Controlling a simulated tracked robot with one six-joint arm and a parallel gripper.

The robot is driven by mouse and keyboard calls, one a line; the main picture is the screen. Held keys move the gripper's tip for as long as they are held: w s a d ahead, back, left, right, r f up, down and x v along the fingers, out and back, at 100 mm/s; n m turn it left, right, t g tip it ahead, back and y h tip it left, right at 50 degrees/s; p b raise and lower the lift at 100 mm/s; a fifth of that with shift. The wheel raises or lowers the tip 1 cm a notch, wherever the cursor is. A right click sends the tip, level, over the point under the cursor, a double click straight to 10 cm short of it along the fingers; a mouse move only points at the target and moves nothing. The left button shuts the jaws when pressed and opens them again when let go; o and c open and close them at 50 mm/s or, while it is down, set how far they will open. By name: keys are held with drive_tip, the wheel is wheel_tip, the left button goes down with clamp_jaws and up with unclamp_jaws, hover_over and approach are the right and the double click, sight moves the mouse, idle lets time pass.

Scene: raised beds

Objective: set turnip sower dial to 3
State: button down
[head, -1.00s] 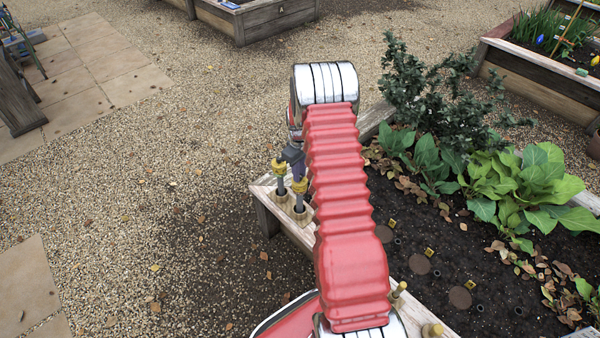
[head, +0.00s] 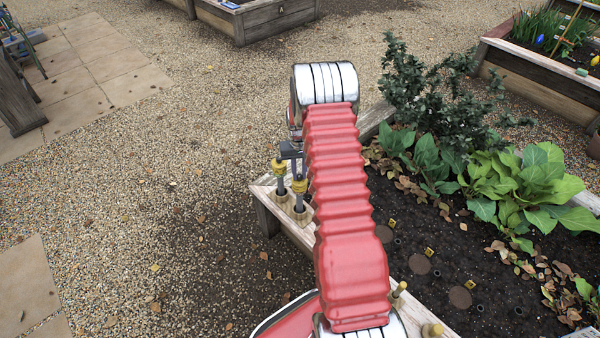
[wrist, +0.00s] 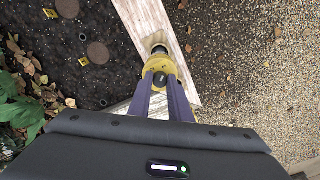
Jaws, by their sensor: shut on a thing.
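Two sowers with yellow heads and grey shafts stand upright in holes in the bed's wooden rim, the farther one (head: 279,166) and the nearer one (head: 300,188). In the wrist view one sower's yellow dial (wrist: 156,65) sits between the purple fingers of my gripper (wrist: 163,86), which is shut on it. In the head view my gripper (head: 299,170) is above the nearer sower, partly hidden by my red arm. I cannot read any dial number or label, nor tell which sower is the turnip one.
The wooden rim (head: 262,200) borders dark soil (head: 440,255) with brown discs and small yellow markers. Wooden pegs (head: 432,330) stand on the rim nearer me. Leafy plants (head: 530,190) and a dark bush (head: 425,90) fill the bed's far side. Open gravel (head: 150,190) lies left.

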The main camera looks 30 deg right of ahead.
sight(300, 184)
idle(0.4)
drive_tip(key=c, duration=1.6)
unclamp_jaws()
drive_tip(key=shift+r, duration=0.1)
wheel_tip(300, 184, up, 14)
drive_tip(key=shift+f, duration=0.25)
drive_tip(key=shift+s+a+r+n+t, duration=0.9)
drive_tip(key=shift+s+a+r, duration=3.35)
drive_tip(key=shift+s+a, duration=0.6)
drive_tip(key=shift+s+a+r+n+t, duration=0.75)
drive_tip(key=shift+s+a+r+t, duration=0.2)
drive_tip(key=shift+s+a+r, duration=3.6)
drive_tip(key=shift+s+a+r+n+t, duration=0.9)
drive_tip(key=shift+s+a+r, duration=3.1)
drive_tip(key=shift+s+a, duration=1.1)
